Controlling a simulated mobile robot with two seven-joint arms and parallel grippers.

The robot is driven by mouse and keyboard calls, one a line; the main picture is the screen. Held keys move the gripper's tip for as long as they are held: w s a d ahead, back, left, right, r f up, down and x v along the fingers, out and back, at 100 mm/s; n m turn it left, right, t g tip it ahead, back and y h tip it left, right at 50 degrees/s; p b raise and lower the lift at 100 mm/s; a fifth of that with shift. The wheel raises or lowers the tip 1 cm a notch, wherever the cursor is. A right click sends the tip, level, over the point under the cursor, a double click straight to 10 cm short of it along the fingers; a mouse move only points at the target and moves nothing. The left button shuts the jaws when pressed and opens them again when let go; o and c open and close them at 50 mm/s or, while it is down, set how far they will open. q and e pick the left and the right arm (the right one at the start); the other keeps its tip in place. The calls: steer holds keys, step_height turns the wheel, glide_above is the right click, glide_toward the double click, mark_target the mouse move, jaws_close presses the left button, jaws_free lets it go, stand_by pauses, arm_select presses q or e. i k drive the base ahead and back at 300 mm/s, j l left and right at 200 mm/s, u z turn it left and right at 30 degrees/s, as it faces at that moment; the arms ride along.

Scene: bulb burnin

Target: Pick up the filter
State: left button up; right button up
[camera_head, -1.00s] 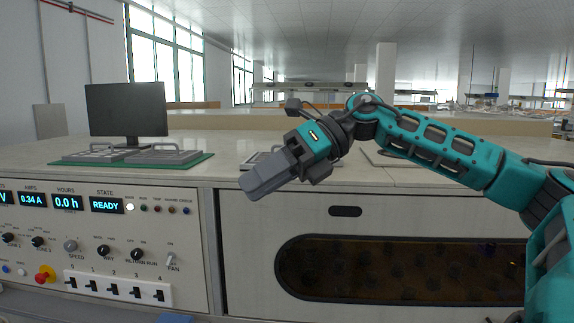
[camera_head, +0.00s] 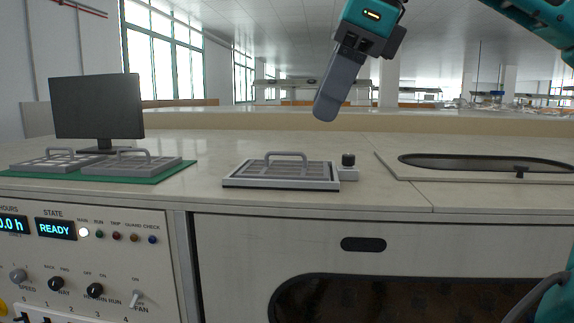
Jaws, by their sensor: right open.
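A grey gridded filter (camera_head: 280,172) with an arched handle lies flat in a dark-edged frame in the middle of the counter. Two similar grey gridded filters, one on the left (camera_head: 55,160) and one to its right (camera_head: 132,163), lie on a green mat (camera_head: 172,172) at the left; each has an arched handle. My right gripper (camera_head: 327,110) is open and empty, pointing down, high above the counter behind and to the right of the middle filter. Its fingers overlap in this view, hiding the gap. My left gripper is out of view.
A small block with a black knob (camera_head: 348,166) stands beside the middle filter's right edge. A monitor (camera_head: 97,108) stands behind the mat. A dark oblong opening (camera_head: 480,162) with a raised surround is at the right. Switches and lit displays (camera_head: 57,229) fill the front panel.

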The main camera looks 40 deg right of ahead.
mark_target(287, 170)
steer(key=i+l, duration=0.3)
steer(key=l, duration=0.15)
steer(key=i+l, duration=0.25)
steer(key=l, duration=0.25)
